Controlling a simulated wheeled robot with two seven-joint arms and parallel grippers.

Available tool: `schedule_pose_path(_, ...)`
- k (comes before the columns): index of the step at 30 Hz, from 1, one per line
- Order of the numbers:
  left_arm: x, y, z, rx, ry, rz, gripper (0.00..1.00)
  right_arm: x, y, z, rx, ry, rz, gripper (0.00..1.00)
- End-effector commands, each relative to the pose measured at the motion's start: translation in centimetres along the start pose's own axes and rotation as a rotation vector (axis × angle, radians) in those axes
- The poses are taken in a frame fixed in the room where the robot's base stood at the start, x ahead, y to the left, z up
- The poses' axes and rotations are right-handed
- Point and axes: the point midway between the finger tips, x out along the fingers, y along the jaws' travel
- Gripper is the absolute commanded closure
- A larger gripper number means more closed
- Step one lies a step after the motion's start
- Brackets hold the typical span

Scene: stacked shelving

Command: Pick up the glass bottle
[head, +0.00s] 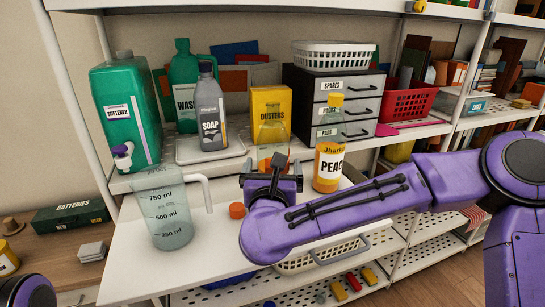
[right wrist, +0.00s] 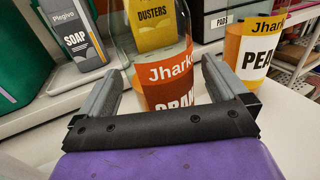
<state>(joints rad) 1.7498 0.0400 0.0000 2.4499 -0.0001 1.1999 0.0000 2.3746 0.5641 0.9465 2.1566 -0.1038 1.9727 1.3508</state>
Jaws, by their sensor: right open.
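A clear glass bottle (head: 273,133) with an orange-red label stands on the white surface, partly hidden behind my right gripper in the head view. In the right wrist view, this bottle (right wrist: 168,75) stands upright between the two grey fingers, its label partly reading "Jhark" and "ORAN". My right gripper (head: 275,165) is open, with a finger on each side of the bottle; I cannot tell whether either touches it. A second glass bottle (head: 328,160), labelled "PEAC", stands to the right, outside the fingers. It also shows in the right wrist view (right wrist: 258,50). My left gripper is out of view.
A measuring jug (head: 170,220) and an orange cap (head: 237,210) sit left of my right gripper. Behind are a grey soap bottle (head: 210,110), a yellow dusters box (head: 270,100), and a black drawer unit (head: 310,85). The white surface (head: 140,270) is bare at front left.

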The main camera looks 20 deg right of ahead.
Motion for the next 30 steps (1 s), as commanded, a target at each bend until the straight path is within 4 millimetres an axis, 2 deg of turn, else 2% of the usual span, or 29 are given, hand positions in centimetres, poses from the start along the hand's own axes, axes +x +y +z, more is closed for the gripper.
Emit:
schedule_pose_path(1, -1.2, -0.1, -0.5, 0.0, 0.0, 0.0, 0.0, 0.9, 0.0, 0.6, 0.001, 0.003, -0.002, 0.0)
schedule_pose_path(4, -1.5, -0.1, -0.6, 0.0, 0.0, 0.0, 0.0, 2.1, 0.1, 0.4, 0.0, 0.001, 0.0, 0.0)
schedule_pose_path(11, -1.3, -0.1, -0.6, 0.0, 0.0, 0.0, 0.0, 2.4, 0.1, 0.0, 0.0, 0.0, 0.002, 0.0)
schedule_pose_path(17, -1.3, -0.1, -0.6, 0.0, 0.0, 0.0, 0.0, 2.4, 0.1, 0.0, 0.0, 0.0, 0.002, 0.62)
schedule_pose_path(18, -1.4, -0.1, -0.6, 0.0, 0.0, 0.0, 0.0, 2.4, 0.1, 0.3, 0.003, -0.005, 0.003, 0.68)
schedule_pose_path(26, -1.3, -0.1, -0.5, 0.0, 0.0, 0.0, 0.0, 2.4, 0.1, 0.5, 0.003, -0.005, 0.003, 0.68)
schedule_pose_path(30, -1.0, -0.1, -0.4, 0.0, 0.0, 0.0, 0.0, 2.4, 0.1, 1.4, 0.005, -0.006, 0.002, 0.68)
